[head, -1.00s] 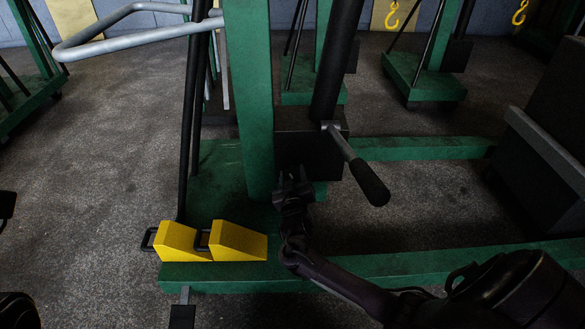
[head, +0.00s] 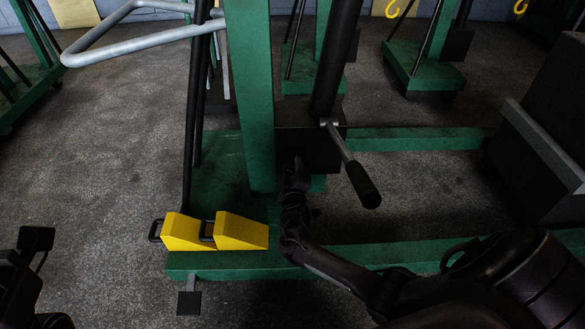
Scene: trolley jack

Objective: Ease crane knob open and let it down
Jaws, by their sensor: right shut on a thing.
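The green crane (head: 252,105) stands in the middle of the head view, with a black pump block (head: 325,155) at its mast and a black-gripped pump lever (head: 362,183) sticking out to the right. My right gripper (head: 297,172) is at the lower left face of the block, shut on the small release knob there. The fingers and the dark shade hide the knob itself. My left gripper (head: 36,240) is at the lower left, dark and away from the crane; its jaws are not clear.
Two yellow wedges (head: 238,232) with black handles sit on the crane's green base (head: 225,262). A grey handle bar (head: 130,48) reaches out at upper left. A dark box-like thing (head: 545,140) stands at right. Other cranes stand behind; open floor lies left.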

